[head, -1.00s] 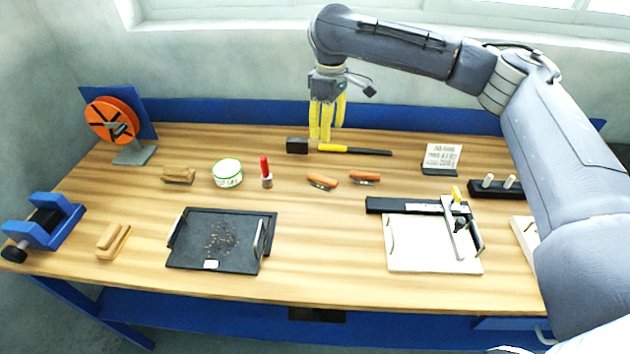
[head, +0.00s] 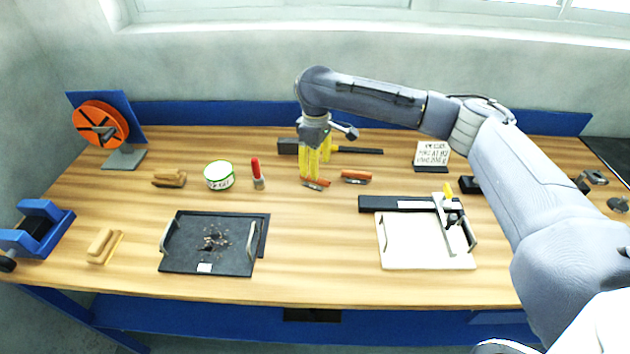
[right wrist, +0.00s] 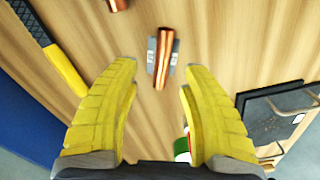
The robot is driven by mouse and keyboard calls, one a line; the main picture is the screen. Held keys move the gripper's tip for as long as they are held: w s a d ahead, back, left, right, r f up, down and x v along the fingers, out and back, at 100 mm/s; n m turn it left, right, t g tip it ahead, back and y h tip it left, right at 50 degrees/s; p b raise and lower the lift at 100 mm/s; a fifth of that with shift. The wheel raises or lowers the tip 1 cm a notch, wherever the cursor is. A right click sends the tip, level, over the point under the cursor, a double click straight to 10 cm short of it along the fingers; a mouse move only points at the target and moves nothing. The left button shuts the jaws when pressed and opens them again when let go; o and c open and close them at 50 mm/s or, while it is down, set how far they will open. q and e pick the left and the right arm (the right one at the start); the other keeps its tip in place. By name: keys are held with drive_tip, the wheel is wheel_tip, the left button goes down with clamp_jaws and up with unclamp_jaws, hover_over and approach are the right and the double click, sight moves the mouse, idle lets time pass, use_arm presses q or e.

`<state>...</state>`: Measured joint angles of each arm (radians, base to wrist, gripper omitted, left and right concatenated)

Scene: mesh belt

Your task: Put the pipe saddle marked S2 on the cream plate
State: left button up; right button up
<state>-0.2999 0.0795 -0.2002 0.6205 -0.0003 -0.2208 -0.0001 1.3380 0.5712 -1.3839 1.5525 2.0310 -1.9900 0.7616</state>
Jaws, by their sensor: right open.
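Two copper-brown pipe saddles on grey bases lie on the wooden table: a left one (head: 317,183) and a right one (head: 356,177). Their marks are too small to read, so I cannot tell which is S2. My right gripper (head: 313,176) is open with yellow fingers, just above the left saddle and partly hiding it. In the right wrist view that saddle (right wrist: 162,58) lies ahead of and between the open fingertips (right wrist: 160,72), with nothing gripped. The cream plate (head: 410,256) lies at the right front, with a grey bar across its right side. My left gripper is out of view.
A dark tray (head: 180,262) with small bits sits front left. A green-rimmed tin (head: 219,176) and a red marker (head: 257,174) stand left of the gripper. A sign (head: 432,154) stands back right. The front middle is clear.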

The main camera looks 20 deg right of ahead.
drive_tip(key=shift+s+a+f, duration=0.1)
drive_tip(key=shift+f, duration=2.6)
drive_tip(key=shift+f, duration=0.2)
clamp_jaws()
